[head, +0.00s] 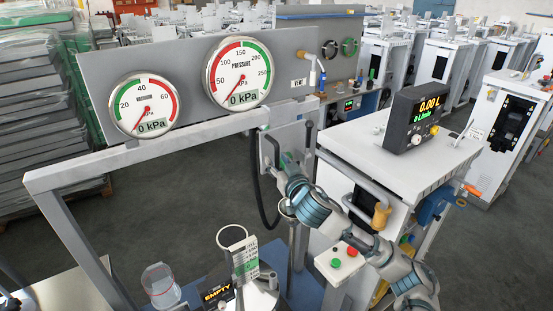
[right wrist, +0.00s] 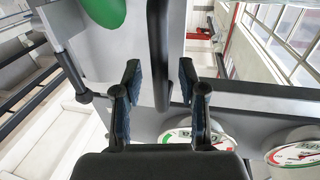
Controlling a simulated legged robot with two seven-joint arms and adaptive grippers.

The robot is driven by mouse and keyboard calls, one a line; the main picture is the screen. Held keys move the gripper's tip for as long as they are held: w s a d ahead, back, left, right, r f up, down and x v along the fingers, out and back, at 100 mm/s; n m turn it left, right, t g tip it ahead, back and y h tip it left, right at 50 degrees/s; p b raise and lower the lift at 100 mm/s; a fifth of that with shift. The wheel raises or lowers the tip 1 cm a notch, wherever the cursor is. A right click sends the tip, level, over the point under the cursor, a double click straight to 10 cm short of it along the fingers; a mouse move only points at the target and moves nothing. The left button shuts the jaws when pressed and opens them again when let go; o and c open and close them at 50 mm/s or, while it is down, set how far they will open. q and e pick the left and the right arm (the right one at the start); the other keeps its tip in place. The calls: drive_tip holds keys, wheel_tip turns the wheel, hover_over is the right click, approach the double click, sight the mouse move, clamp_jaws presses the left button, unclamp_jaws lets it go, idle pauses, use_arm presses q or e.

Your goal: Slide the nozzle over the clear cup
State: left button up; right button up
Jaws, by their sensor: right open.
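My right gripper (head: 277,160) is at the grey plate (head: 292,138) on the frame's upright. In the right wrist view its two fingers (right wrist: 160,78) are apart, with a dark bar handle (right wrist: 159,50) running between their tips; I cannot tell whether they touch it. A green round part (right wrist: 102,8) sits beside the handle. A clear cup (head: 160,284) stands at the lower left in the head view. I cannot clearly pick out the nozzle; the gripper and arm cover part of the plate. My left gripper is out of view.
A clear cylinder (head: 231,238) with a scale label stands by an EMPTY display (head: 216,292). Two gauges (head: 241,72) read 0 kPa on the frame's panel. A cabinet (head: 400,150) with a 0.00 L meter (head: 414,117) stands right. A black hose (head: 263,205) hangs below the plate.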

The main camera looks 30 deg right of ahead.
drive_tip(key=shift+w+d, duration=0.15)
drive_tip(key=shift+w, duration=0.4)
clamp_jaws()
